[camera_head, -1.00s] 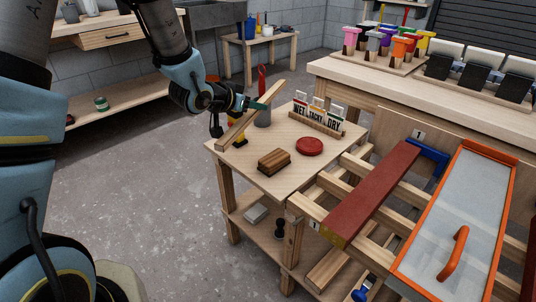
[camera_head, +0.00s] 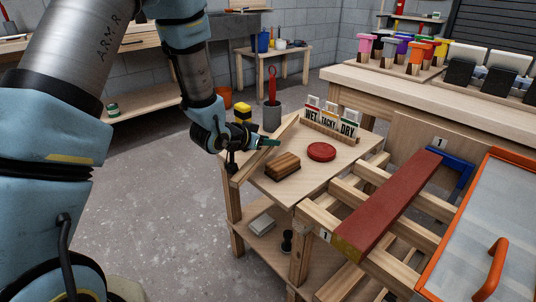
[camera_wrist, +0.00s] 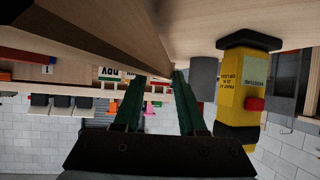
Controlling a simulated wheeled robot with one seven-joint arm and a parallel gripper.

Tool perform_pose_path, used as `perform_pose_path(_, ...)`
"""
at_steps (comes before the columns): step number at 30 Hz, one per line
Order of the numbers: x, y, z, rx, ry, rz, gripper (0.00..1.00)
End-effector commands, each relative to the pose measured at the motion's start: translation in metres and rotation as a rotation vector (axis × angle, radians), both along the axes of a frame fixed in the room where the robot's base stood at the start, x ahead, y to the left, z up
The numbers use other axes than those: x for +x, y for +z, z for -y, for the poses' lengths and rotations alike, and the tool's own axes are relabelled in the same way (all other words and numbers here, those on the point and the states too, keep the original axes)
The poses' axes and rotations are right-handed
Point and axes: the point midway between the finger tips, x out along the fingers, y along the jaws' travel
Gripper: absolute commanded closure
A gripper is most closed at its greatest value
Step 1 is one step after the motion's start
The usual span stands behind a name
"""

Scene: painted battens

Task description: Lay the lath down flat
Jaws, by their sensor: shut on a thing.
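The lath (camera_head: 249,168) is a pale wooden strip at the left side of the small work table (camera_head: 292,200). My gripper (camera_head: 272,142) is shut on the lath, with its green fingers around it. In the wrist view the lath (camera_wrist: 95,35) runs from the upper left to between the green fingertips (camera_wrist: 158,78). The lath is low by the tabletop, its near end at the table's front left edge. I cannot tell whether it touches the top.
On the table are a brown wooden block (camera_head: 283,165), a red disc (camera_head: 321,152), a WET/TACKY/DRY card stand (camera_head: 330,122), a grey cup (camera_head: 272,117) and a yellow meter (camera_wrist: 241,90). A red batten (camera_head: 390,205) lies on the rack to the right.

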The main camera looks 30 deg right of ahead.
Motion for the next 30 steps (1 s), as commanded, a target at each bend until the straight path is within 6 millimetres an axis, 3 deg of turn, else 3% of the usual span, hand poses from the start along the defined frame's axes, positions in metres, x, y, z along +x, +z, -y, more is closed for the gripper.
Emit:
perform_pose_path(9, 0.000, -0.037, 0.000, 0.002, 0.001, 0.000, 1.00)
perform_pose_path(20, 0.001, -0.041, 0.000, -0.001, 0.001, 0.001, 1.00)
perform_pose_path(21, 0.000, -0.040, 0.000, 0.000, 0.000, 0.001, 0.55)
perform_pose_path(24, 0.000, -0.040, 0.000, 0.000, 0.000, 0.001, 0.46)
perform_pose_path(30, 0.000, -0.040, 0.000, 0.000, 0.000, 0.001, 0.46)
